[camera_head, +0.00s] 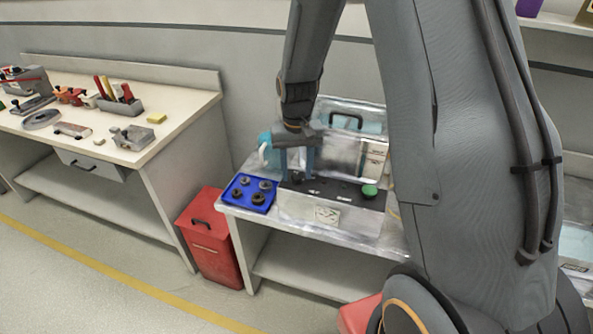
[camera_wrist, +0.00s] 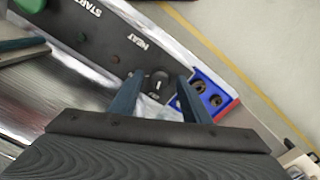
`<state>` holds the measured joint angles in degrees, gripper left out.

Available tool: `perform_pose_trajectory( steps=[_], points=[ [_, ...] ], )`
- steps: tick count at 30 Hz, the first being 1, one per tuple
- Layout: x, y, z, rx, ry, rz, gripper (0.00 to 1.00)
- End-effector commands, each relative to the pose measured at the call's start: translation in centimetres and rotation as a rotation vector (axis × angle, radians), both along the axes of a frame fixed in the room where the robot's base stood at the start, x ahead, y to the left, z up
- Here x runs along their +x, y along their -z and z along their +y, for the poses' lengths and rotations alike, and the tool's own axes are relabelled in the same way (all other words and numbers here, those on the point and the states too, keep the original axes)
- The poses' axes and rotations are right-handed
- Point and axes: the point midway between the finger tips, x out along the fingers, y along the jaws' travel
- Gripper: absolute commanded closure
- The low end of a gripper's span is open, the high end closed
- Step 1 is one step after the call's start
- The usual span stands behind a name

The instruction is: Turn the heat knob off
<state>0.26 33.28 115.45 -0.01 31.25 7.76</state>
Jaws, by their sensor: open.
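The heat knob (camera_wrist: 157,82) is a small dark knob at the end of the black control panel (camera_wrist: 112,48), near the "HEAT" lettering, in the wrist view. In the head view the panel (camera_head: 333,191) runs along the top front of a silver machine (camera_head: 325,214). My gripper (camera_wrist: 157,94) is open in the wrist view, with one blue finger on each side of the knob. Whether the fingers touch it, I cannot tell. In the head view my gripper (camera_head: 297,172) points down over the panel's left end. The knob's setting is too small to read.
A green button (camera_head: 370,191) stands at the panel's right end. A blue tray (camera_head: 233,203) with several dark rings lies left of the machine. A red bin (camera_head: 210,250) stands on the floor between this bench and a tool-covered workbench (camera_head: 160,86).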

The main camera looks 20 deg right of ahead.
Motion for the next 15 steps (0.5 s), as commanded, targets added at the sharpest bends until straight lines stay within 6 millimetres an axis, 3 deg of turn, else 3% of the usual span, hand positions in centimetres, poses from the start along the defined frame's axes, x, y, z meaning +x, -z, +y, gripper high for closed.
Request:
perform_pose_trajectory(
  steps=[15],
  points=[
    [0.1, -6.7, 0.0, -0.001, 0.000, -0.004, 0.57]
  ],
)
